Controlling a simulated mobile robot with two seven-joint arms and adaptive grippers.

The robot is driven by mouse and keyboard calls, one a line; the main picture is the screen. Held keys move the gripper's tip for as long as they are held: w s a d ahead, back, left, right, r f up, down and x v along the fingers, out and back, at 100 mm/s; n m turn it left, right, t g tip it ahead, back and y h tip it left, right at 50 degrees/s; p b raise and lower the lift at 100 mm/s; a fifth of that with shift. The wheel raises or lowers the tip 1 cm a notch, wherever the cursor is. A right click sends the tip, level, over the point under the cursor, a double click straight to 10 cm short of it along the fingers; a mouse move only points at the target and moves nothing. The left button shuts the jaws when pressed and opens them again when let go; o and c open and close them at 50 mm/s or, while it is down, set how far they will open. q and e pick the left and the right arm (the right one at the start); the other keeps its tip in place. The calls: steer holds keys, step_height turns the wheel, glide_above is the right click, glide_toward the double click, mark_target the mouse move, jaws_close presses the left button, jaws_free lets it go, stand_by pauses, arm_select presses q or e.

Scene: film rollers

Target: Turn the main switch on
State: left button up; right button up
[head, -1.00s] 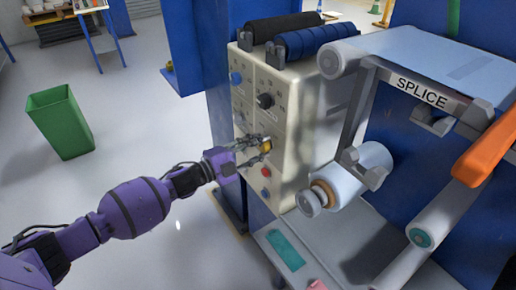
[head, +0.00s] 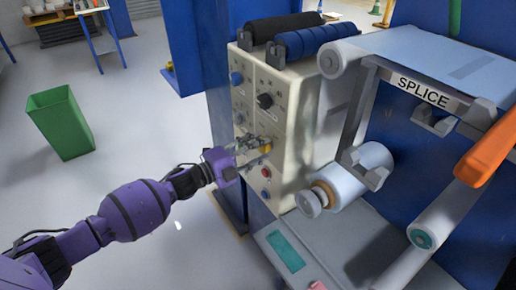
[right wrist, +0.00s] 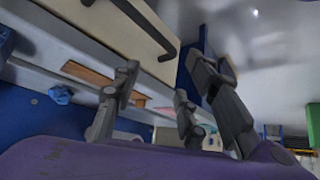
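A cream control panel (head: 290,118) carries a blue knob (head: 237,78), a black knob (head: 264,101), a yellow knob (head: 267,148) and a red button (head: 266,171). No label marks which one is the main switch that I can read. My left gripper (head: 259,151) is in front of the panel at the yellow knob, its fingers spread apart. The fingers partly cover the panel there, and I cannot tell whether they touch the knob. My right gripper (right wrist: 160,88) shows in the right wrist view with its fingers apart and nothing between them; it is not in the head view.
Blue and black rollers (head: 320,38) lie on top of the panel. To the right are the SPLICE frame (head: 422,92), a white film roll (head: 358,177) and an orange part (head: 487,150). A green bin (head: 60,122) stands on open floor at left.

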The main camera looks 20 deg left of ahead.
arm_select(q)
steer(key=shift+o, duration=0.5)
steer(key=shift+s+a, duration=0.1)
steer(key=v, duration=1.2)
